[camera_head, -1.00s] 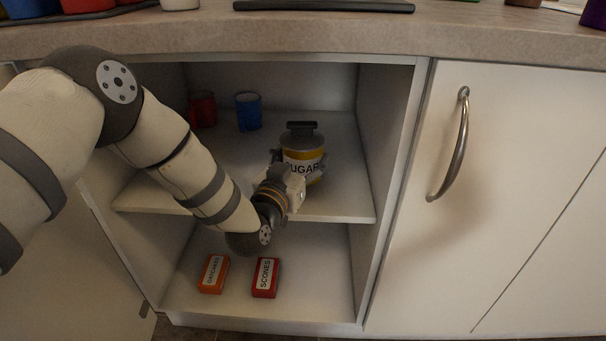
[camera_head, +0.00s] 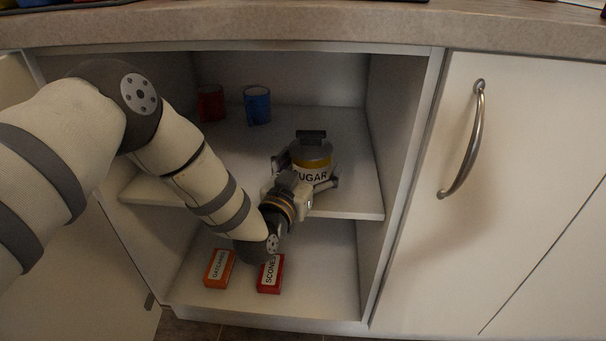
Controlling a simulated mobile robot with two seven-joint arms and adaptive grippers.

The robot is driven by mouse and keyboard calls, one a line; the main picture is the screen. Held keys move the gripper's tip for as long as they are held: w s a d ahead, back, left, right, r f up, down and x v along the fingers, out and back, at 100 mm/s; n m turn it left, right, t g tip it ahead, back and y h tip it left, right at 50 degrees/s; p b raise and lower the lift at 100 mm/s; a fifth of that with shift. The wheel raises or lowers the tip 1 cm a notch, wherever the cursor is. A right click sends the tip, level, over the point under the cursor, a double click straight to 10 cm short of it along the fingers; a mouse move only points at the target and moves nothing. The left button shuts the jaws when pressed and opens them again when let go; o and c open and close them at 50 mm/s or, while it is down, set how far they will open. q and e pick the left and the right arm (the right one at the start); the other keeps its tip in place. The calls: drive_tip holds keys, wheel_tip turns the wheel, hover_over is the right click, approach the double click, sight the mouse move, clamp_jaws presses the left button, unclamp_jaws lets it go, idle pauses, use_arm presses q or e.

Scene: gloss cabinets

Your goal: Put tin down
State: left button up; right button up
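The sugar tin (camera_head: 313,155), grey with a yellow band, a dark lid handle and a SUGAR label, is upright at the upper shelf (camera_head: 345,200) of the open cabinet, toward its right side. My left gripper (camera_head: 306,172) is in front of the tin with one finger at each side. Its fingers look spread, with the right one standing off the tin's wall. The tin's lower front is partly hidden by the gripper. My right gripper is not in view.
A red cup (camera_head: 211,103) and a blue cup (camera_head: 257,105) stand at the back of the upper shelf. An orange box (camera_head: 219,268) and a red SCONES box (camera_head: 271,274) lie on the cabinet floor. A closed door with a handle (camera_head: 470,140) is to the right.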

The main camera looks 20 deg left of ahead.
use_arm(q)
drive_tip(key=s+p, duration=0.3)
drive_tip(key=s, duration=0.8)
drive_tip(key=shift+s+a, duration=0.25)
drive_tip(key=shift+s, duration=0.15)
